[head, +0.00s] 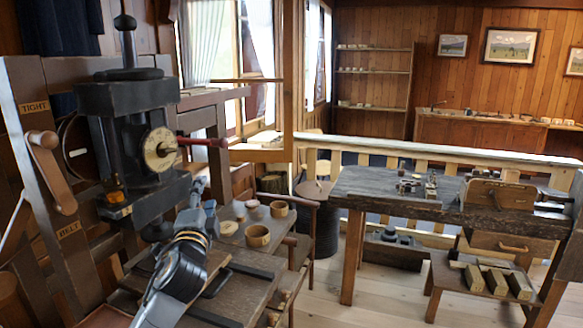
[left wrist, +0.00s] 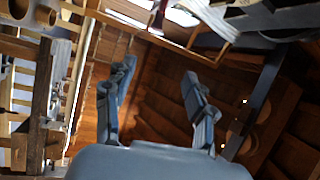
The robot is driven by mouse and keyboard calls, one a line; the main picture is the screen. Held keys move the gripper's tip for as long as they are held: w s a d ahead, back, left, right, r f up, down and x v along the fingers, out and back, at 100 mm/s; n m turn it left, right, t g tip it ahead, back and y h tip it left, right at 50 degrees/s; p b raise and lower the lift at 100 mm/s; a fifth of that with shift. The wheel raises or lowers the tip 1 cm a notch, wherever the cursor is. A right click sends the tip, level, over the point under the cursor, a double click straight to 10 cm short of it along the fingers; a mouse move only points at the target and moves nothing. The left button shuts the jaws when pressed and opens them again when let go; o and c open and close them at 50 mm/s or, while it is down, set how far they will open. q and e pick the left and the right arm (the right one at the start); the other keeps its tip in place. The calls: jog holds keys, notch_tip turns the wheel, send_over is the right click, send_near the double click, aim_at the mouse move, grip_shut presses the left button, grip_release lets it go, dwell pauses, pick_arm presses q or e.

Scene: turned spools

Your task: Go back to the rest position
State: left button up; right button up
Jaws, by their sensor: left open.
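My left gripper (head: 198,200) is in front of the black machine in the head view, its fingers pointing up and away from me. In the left wrist view its two grey fingers (left wrist: 158,82) stand wide apart with nothing between them, against the wooden wall and ceiling. A small bench (head: 262,268) lies just right of and below the gripper. On it stand wooden rings or cups (head: 258,237) and several smaller round pieces, apart from the gripper. My right gripper does not show.
The black machine (head: 130,150) with a dial and red handle stands close by my left gripper. A workbench (head: 370,185) with small tools stands to the right, with a low stool (head: 450,275) by it. A railing (head: 430,150) runs behind. Light floor (head: 385,300) is free between the benches.

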pick_arm(q)
jog(key=s+a+f+n+g, duration=0.1)
jog(key=s+f+n+g, duration=0.2)
jog(key=s+f, duration=0.45)
jog(key=s+f+n+g, duration=0.2)
jog(key=s+f+g, duration=0.15)
jog(key=f, duration=0.75)
jog(key=s+a+f+n+g, duration=0.1)
jog(key=s+f+n+g, duration=0.15)
jog(key=s+f, duration=0.5)
jog(key=s+f+n+g+h, duration=0.1)
jog(key=s+f+n+g, duration=0.25)
jog(key=s+f, duration=0.65)
jog(key=s+f+n+g+h, duration=0.1)
jog(key=s+f+n+g, duration=0.2)
jog(key=s, duration=1.3)
notch_tip(320, 180, down, 26)
jog(key=s+g, duration=0.1)
jog(key=g, duration=0.2)
jog(key=s+a+f+m, duration=0.1)
jog(key=s+a+f, duration=0.1)
jog(key=s+f, duration=1.3)
jog(key=shift+s+f+g+y, duration=0.3)
jog(key=shift+s+f+g, duration=0.1)
jog(key=shift+s, duration=0.45)
